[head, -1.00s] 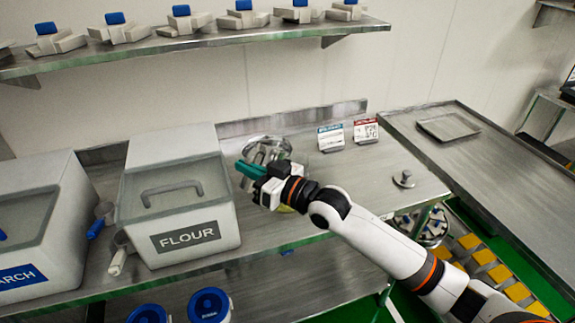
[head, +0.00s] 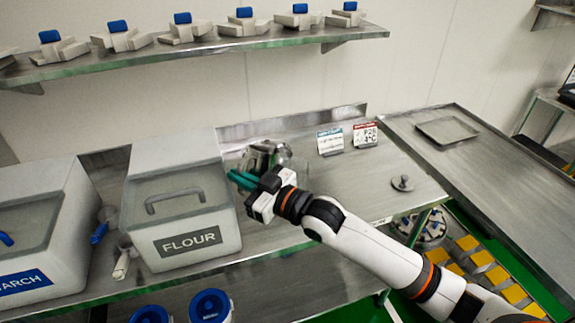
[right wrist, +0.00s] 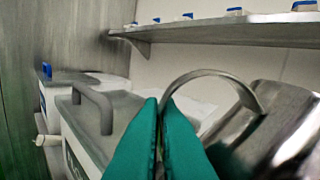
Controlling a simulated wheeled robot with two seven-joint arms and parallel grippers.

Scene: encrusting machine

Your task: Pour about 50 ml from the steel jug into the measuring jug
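The steel jug (head: 268,152) is behind my right gripper (head: 243,180) in the head view, right of the flour bin. In the right wrist view the shiny jug body (right wrist: 285,125) fills the lower right and looks tilted. Its curved handle (right wrist: 205,74) runs down between the teal fingertips (right wrist: 160,112), which are closed on it. I cannot tell from these views whether liquid is flowing. My left gripper is not in view.
The flour bin (head: 185,247) stands close left of the gripper, with the starch bin (head: 40,277) beyond it. Two small signs (head: 330,139) and a steel lid (head: 402,183) are to the right. A shelf (head: 200,48) runs above. The bench between signs and lid is clear.

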